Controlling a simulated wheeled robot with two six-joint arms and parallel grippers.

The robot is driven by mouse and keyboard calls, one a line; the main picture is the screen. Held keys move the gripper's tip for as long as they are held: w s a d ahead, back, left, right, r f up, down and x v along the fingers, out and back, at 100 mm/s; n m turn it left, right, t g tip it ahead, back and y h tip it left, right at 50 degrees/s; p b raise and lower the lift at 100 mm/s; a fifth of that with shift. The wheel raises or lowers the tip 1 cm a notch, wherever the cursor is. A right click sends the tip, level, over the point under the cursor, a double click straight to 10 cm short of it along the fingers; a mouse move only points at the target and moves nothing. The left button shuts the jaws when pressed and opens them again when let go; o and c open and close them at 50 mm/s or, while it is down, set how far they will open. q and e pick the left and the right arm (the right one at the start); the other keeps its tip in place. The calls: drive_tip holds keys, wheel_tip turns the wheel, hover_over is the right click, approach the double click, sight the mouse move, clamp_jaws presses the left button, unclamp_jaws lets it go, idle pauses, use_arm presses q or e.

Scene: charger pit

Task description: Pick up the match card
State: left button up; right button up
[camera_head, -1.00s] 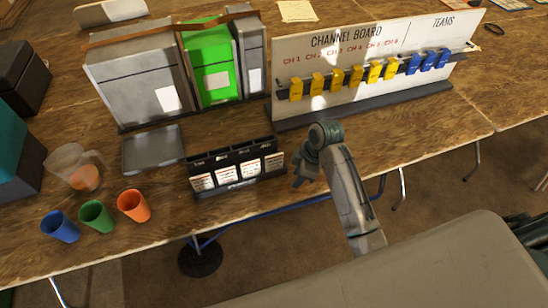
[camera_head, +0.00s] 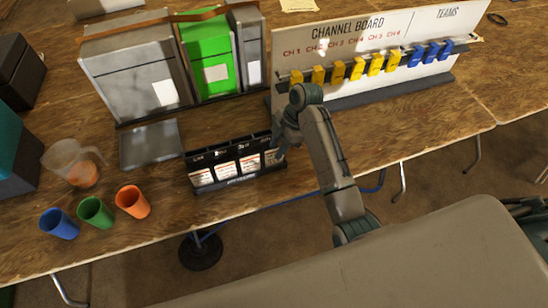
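Several white cards with small print stand in the slots of a black card rack (camera_head: 238,182) near the table's front edge. I cannot read which is the match card. The rightmost card (camera_head: 271,157) is partly beside my gripper. My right gripper (camera_head: 279,142) is at the rack's right end, over or against the rightmost slot. Its fingers point down and are partly hidden by its own wrist, so I cannot see whether they touch the card. My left gripper is out of view.
Behind the rack stand grey and green boxes (camera_head: 211,65) and the channel board (camera_head: 350,40) with yellow and blue tags. A grey tray (camera_head: 150,144), a clear jug (camera_head: 72,165) and blue, green and orange cups (camera_head: 132,201) are to the left.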

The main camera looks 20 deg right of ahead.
sight(272, 154)
drive_tip(key=x, duration=0.1)
drive_tip(key=p+x, duration=0.1)
drive_tip(key=x, duration=0.2)
drive_tip(key=shift+w+f+p, duration=0.1)
drive_tip(key=shift+w+p, duration=0.2)
drive_tip(key=shift+p, duration=0.05)
drive_tip(key=shift+a+f, duration=0.15)
drive_tip(key=shift+f, duration=0.15)
clamp_jaws()
